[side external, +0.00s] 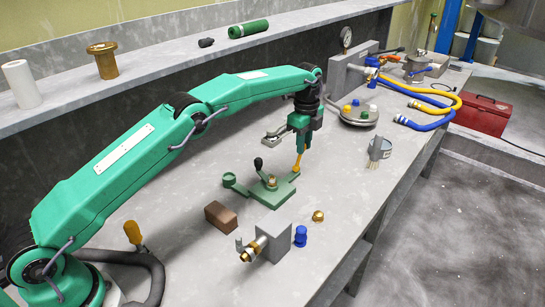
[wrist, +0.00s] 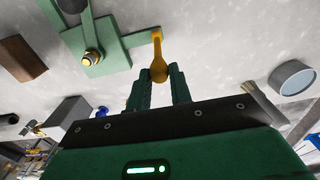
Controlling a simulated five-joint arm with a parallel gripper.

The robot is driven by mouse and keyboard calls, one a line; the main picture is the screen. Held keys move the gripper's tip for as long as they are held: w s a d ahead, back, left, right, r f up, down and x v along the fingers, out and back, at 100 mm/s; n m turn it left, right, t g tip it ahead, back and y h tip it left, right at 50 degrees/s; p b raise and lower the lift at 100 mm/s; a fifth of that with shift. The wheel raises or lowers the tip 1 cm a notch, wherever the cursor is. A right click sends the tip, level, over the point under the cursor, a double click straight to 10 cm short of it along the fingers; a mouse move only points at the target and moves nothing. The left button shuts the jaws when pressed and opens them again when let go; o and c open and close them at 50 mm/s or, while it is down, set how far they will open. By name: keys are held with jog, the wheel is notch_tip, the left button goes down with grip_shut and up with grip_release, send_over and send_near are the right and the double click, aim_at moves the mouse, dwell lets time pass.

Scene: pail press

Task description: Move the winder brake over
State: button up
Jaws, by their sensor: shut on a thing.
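The winder (side external: 266,192) is a green plate with a brass hub, a black-knobbed crank and a green arm on the left, standing on the grey bench. Its brake looks to be the orange lever (side external: 298,163) at the plate's right corner, standing roughly upright. My gripper (side external: 301,150) points down over that corner, shut on the lever's upper end. In the wrist view the orange lever (wrist: 157,45) runs between the two dark green fingers (wrist: 158,76), with the winder plate (wrist: 112,58) to its left. The fingers hide part of the lever.
A brown block (side external: 221,216), a grey block with a brass fitting (side external: 272,241), a blue cap (side external: 300,236) and a brass nut (side external: 318,216) lie in front. A round tray (side external: 345,116) with colored caps is behind.

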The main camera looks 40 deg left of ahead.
jog(key=shift+d+f, duration=0.25)
jog(key=shift+d, duration=0.55)
jog(key=shift+d, duration=0.1)
jog(key=shift+d+f, duration=0.35)
jog(key=shift+d, duration=0.2)
jog(key=shift+d+f, duration=0.3)
jog(key=shift+d, duration=0.2)
jog(key=shift+d+f, duration=0.9)
jog(key=shift+f, duration=0.05)
